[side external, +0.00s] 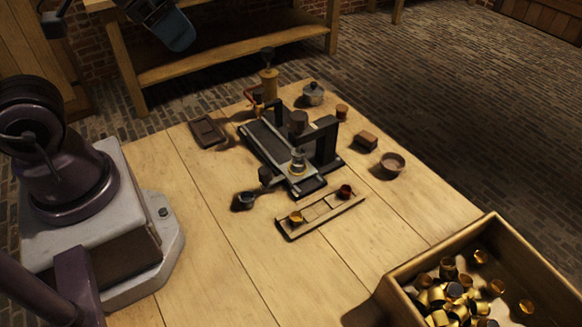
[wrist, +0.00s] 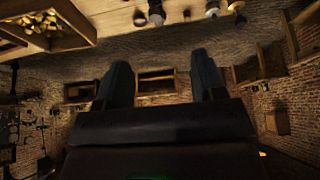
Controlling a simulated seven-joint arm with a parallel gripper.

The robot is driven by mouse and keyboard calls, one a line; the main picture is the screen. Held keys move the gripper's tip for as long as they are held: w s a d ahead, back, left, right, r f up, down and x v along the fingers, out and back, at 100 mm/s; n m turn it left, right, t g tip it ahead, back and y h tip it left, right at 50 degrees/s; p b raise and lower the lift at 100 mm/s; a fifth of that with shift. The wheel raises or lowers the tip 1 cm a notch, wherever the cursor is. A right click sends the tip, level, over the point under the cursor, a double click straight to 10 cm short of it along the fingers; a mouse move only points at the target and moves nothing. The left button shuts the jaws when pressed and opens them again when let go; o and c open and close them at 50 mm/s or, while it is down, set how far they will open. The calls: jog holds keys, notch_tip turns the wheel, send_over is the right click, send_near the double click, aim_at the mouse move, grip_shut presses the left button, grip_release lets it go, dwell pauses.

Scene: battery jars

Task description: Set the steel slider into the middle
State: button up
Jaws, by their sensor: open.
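A black apparatus (side external: 319,142) with an upright frame stands mid-table. A grey metal plate (side external: 268,143) lies along its base, and a small glass-and-brass jar (side external: 297,162) sits at its near end. I cannot tell for sure which part is the steel slider. In front lies a shallow wooden tray (side external: 290,234) with a yellow piece (side external: 296,217) at its left and a dark red piece (side external: 346,191) at its right; its middle shows bare. My gripper (wrist: 162,80) is open and empty in the wrist view, fingers wide apart, well away from the table things.
A wooden crate (side external: 400,268) of brass pieces stands front right. A dark cup (side external: 243,200) and a dark tray (side external: 207,131) lie left of the apparatus. A lidded pot (side external: 313,93), a brown block (side external: 366,140) and a round bowl (side external: 392,163) stand behind and right. The near table is clear.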

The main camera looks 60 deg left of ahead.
jog(key=shift+c, duration=0.7)
jog(key=n+g, duration=0.6)
jog(key=n, duration=0.5)
send_over(265, 170)
notch_tip(265, 170, down, 19)
notch_tip(265, 170, down, 12)
jog(key=shift+r, duration=0.15)
